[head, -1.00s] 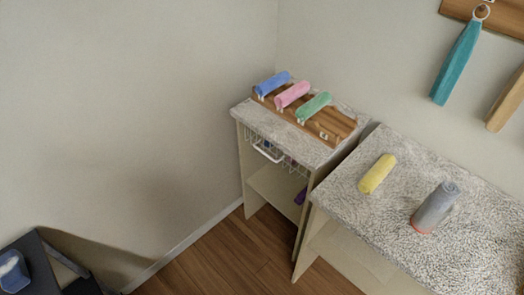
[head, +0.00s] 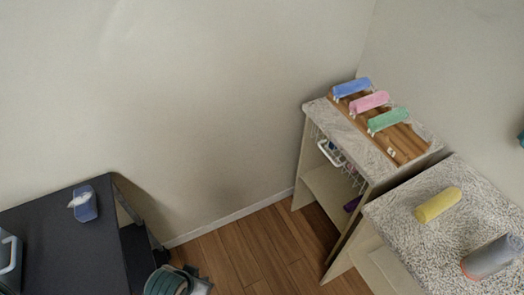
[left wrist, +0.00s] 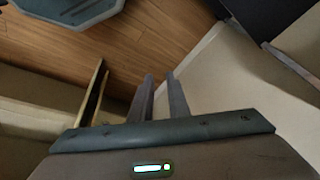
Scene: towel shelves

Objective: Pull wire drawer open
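The wire drawer (head: 345,168) sits under the speckled top of the small cream shelf unit in the head view. Its white handle (head: 329,154) is at the front and the drawer looks shut, with something bluish inside. My left gripper (left wrist: 160,76) shows in the left wrist view with its two fingers apart and nothing between them, over the wood floor. A teal and dark part of my arm shows at the bottom of the head view, well short of the handle. My right gripper is not in view.
Blue, pink and green rolled towels lie on a wooden rack (head: 407,143) on the shelf unit. A yellow roll (head: 438,205) and a grey roll (head: 491,257) are on the adjoining speckled counter (head: 410,230). A dark table (head: 50,235) stands left. Floor (head: 255,245) between is clear.

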